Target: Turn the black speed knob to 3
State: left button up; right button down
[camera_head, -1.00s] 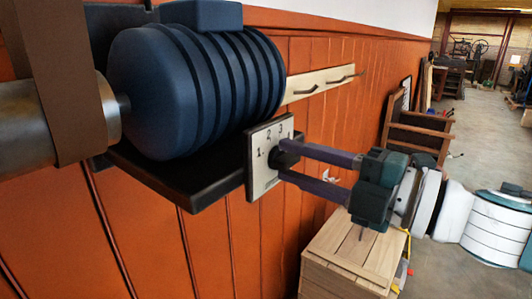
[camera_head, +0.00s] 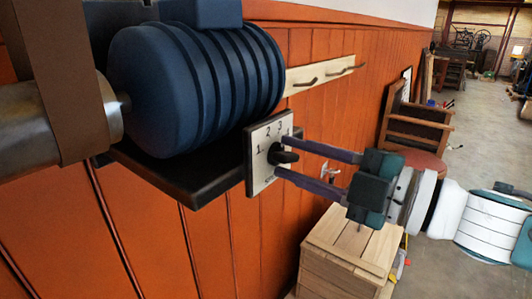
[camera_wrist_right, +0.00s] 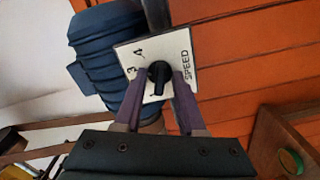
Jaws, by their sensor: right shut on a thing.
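The black speed knob (camera_head: 284,156) stands out from a white dial plate (camera_head: 257,180) with a dark edge. Printed numbers 1, 2 and 3 show on the plate in the head view. In the right wrist view the knob (camera_wrist_right: 158,76) sits between my two purple fingers, in front of the plate with the word SPEED (camera_wrist_right: 186,66). My right gripper (camera_head: 281,158) reaches in from the right and is shut on the knob. My left gripper is not in view.
A blue ribbed motor (camera_head: 195,85) sits on a black shelf (camera_head: 190,182) left of the dial, with a brown belt (camera_head: 68,85) at far left. An orange plank wall (camera_head: 225,240) is behind. A wooden crate (camera_head: 345,245) stands below my right gripper. Open floor lies at the right.

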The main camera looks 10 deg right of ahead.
jog(key=c, duration=0.9)
grip_release()
jog(key=shift+s+d+f, duration=0.1)
jog(key=shift+s+d, duration=0.1)
jog(key=shift+d, duration=0.05)
jog(key=shift+b+v, duration=0.85)
jog(key=shift+v, duration=3.8)
